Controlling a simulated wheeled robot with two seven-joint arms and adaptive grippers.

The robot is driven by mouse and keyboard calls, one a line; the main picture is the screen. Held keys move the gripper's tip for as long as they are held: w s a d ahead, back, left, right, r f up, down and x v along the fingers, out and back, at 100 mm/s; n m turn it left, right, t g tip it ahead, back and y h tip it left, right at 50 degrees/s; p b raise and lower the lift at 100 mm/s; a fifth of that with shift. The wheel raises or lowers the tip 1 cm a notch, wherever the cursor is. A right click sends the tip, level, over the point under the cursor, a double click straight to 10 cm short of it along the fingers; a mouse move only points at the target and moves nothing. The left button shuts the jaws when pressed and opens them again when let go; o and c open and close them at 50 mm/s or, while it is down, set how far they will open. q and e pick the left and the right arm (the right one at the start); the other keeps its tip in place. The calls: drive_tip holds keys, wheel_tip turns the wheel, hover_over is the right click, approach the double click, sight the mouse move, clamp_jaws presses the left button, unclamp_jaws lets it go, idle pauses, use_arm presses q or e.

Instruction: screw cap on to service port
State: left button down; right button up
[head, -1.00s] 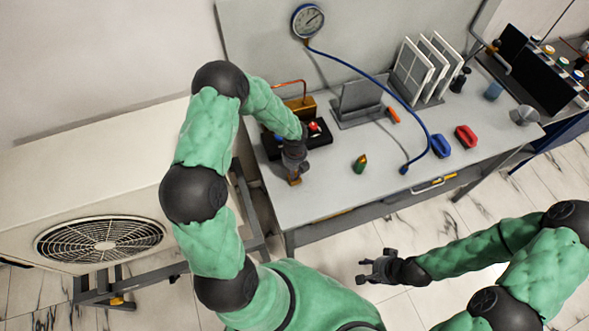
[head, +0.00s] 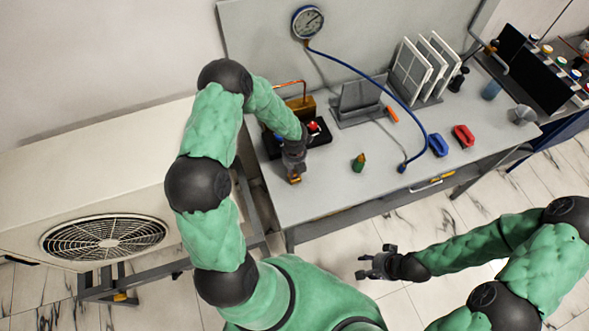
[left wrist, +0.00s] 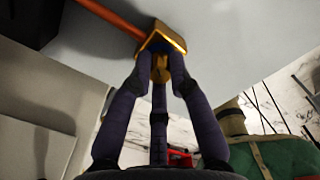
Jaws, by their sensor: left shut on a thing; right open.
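My left gripper (head: 294,174) is above the front left of the grey workbench (head: 325,180). It is shut on a small brass piece, likely the cap, mostly hidden by the fingers. In the left wrist view the gripper (left wrist: 160,72) has its fingertips closed around this piece, right against a larger brass fitting (left wrist: 168,36) with a copper pipe (left wrist: 112,16) behind it. I cannot tell whether the piece is seated on a port. My right gripper (head: 376,264) is open and empty, in front of the bench and over the floor.
A brass block (head: 302,105) and a black tray (head: 321,131) stand behind my left gripper. A gauge (head: 307,22) with a blue hose (head: 408,105) is at the back. The front middle is clear.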

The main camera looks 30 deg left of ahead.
use_arm(q)
drive_tip(key=shift+r+m+p, duration=0.1)
drive_tip(key=shift+m+p, duration=0.3)
drive_tip(key=shift+m, duration=0.1)
drive_tip(key=shift+m+p, duration=0.35)
drive_tip(key=shift+m, duration=0.05)
drive_tip(key=c, duration=1.3)
unclamp_jaws()
drive_tip(key=o, duration=0.5)
drive_tip(key=shift+o, duration=0.2)
